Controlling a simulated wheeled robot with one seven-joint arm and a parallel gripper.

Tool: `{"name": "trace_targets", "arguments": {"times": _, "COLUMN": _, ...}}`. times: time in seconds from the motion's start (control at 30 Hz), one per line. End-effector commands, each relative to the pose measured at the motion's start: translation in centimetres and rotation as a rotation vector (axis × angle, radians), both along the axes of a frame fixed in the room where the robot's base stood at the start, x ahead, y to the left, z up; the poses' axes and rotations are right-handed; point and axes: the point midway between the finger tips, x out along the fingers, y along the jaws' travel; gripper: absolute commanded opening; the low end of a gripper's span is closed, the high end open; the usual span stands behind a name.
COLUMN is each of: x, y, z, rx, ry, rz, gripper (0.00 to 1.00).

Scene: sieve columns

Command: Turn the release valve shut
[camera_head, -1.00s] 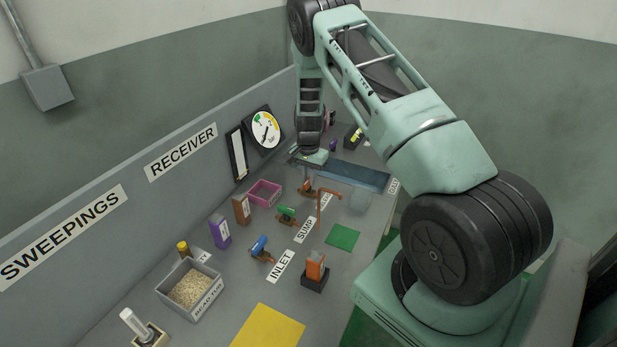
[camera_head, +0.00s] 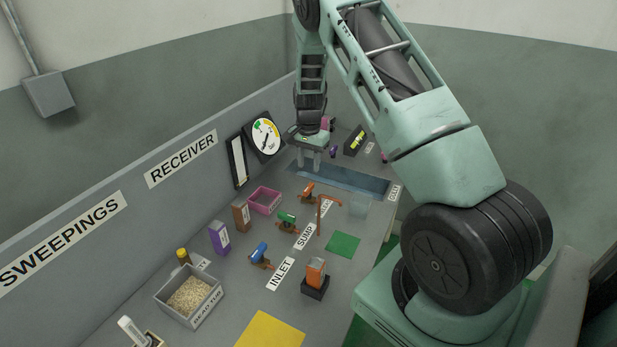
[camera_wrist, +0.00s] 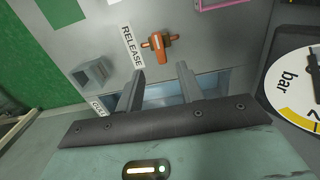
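The release valve (camera_head: 307,190) has an orange handle and stands on the bench in front of the blue trough. In the wrist view the orange valve (camera_wrist: 159,42) sits beside the RELEASE label (camera_wrist: 132,46), ahead of my fingertips. My gripper (camera_head: 309,164) hangs over the trough, behind the valve and apart from it. In the wrist view my gripper (camera_wrist: 159,72) is open, with a clear gap between its two fingers and nothing held. I cannot tell from the handle whether the valve is open or shut.
A green valve (camera_head: 287,218) and a blue valve (camera_head: 258,252) stand nearer along the bench. A pink tray (camera_head: 264,200) is left. A dial gauge (camera_head: 265,136) hangs on the panel.

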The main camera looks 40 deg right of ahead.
Motion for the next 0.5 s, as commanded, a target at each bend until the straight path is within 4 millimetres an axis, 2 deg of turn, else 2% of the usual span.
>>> {"name": "trace_targets", "arguments": {"times": 0.03, "x": 0.1, "y": 0.0, "z": 1.4, "rx": -0.001, "ry": -0.004, "rz": 0.001, "gripper": 0.37}}
{"name": "trace_targets", "arguments": {"times": 0.2, "x": 0.1, "y": 0.0, "z": 5.1, "rx": -0.001, "ry": -0.003, "rz": 0.001, "gripper": 0.37}}
{"name": "trace_targets", "arguments": {"times": 0.4, "x": 0.0, "y": 0.0, "z": 8.0, "rx": -0.002, "ry": -0.002, "rz": 0.0, "gripper": 0.37}}
{"name": "trace_targets", "arguments": {"times": 0.5, "x": 0.0, "y": 0.0, "z": 8.7, "rx": 0.0, "ry": 0.001, "rz": 0.0, "gripper": 0.37}}
